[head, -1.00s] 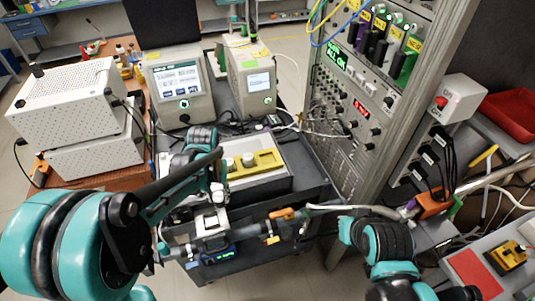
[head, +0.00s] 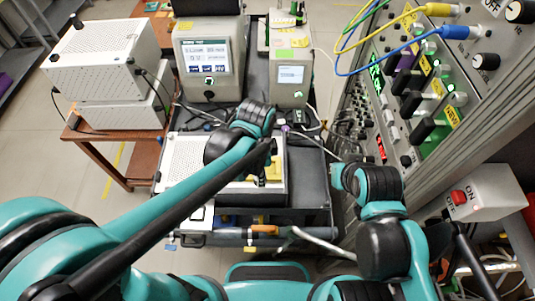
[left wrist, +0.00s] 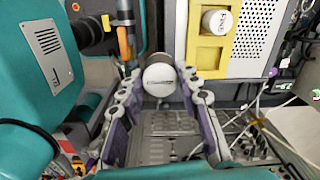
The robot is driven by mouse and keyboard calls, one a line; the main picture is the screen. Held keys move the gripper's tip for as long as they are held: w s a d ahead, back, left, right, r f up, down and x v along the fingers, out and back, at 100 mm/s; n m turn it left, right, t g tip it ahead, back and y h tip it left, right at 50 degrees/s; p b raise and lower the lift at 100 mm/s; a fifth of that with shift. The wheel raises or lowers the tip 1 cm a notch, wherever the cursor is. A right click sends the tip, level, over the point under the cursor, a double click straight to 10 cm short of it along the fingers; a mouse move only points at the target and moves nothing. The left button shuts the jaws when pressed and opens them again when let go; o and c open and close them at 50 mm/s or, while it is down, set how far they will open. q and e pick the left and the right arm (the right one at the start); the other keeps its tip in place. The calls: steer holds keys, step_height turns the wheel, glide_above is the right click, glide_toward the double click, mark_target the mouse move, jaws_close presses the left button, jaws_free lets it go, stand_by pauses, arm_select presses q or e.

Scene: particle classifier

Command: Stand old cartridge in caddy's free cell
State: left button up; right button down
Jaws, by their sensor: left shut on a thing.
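The held cartridge (left wrist: 166,80) is a cylinder with a pale round end. My left gripper (left wrist: 162,84) is shut on it, a finger on each side. The yellow caddy (left wrist: 188,45) lies above and to the right in the left wrist view, apart from the held cartridge. A white-topped cylinder (left wrist: 217,21) stands in its upper cell. Its lower cell (left wrist: 208,56) looks empty. In the head view only a strip of the caddy (head: 277,166) shows; my left arm covers the rest and the held cartridge. My right arm shows, but its gripper cannot be made out.
The caddy rests on a white perforated instrument (head: 190,157) on a dark cart (head: 312,170). Two display units (head: 208,58) (head: 290,78) stand behind it. A tall rack (head: 420,110) with cables is at the right. Loose cables (left wrist: 265,125) lie right of the left gripper.

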arm_select(q)
steer(key=w+d+f, duration=0.1)
steer(key=w+f, duration=0.1)
steer(key=w, duration=0.1)
steer(key=w+f+b, duration=0.1)
steer(key=w+f, duration=0.1)
steer(key=w, duration=0.1)
steer(key=w+d+f, duration=0.1)
steer(key=w+f, duration=0.1)
steer(key=w, duration=0.2)
steer(key=shift+w+d+f+b, duration=0.1)
steer(key=shift+d+f+b, duration=0.2)
steer(key=shift+b, duration=0.1)
steer(key=shift+f+b, duration=0.4)
steer(key=shift+f, duration=1.6)
steer(key=shift+f, duration=0.1)
steer(key=o, duration=1.2)
steer(key=shift+c, duration=0.2)
